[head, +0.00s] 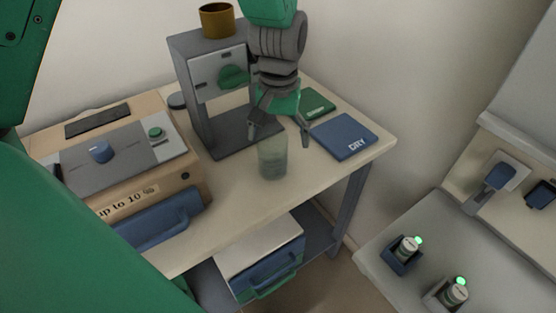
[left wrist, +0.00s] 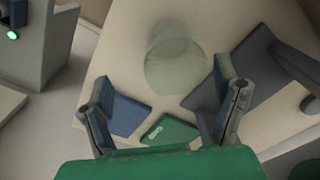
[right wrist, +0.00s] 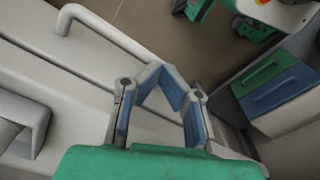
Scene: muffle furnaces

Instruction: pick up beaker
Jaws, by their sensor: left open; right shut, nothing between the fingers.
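A clear, pale green beaker (head: 272,158) stands upright on the beige table (head: 240,195), near its right part. My left gripper (head: 279,138) is open above the beaker, with its fingers spread to either side of the rim in the head view. In the left wrist view the beaker (left wrist: 175,62) shows beyond and between the open fingers (left wrist: 165,108), and I cannot tell whether they touch it. My right gripper (right wrist: 160,80) is shut and empty, away from the table top, over a pale surface with a white handle; it is not seen in the head view.
A grey stand machine (head: 207,85) with a brown cup (head: 217,20) on top is behind the beaker. A blue book (head: 344,136) and a green book (head: 316,104) lie to the right. A tan box (head: 150,175) stands left.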

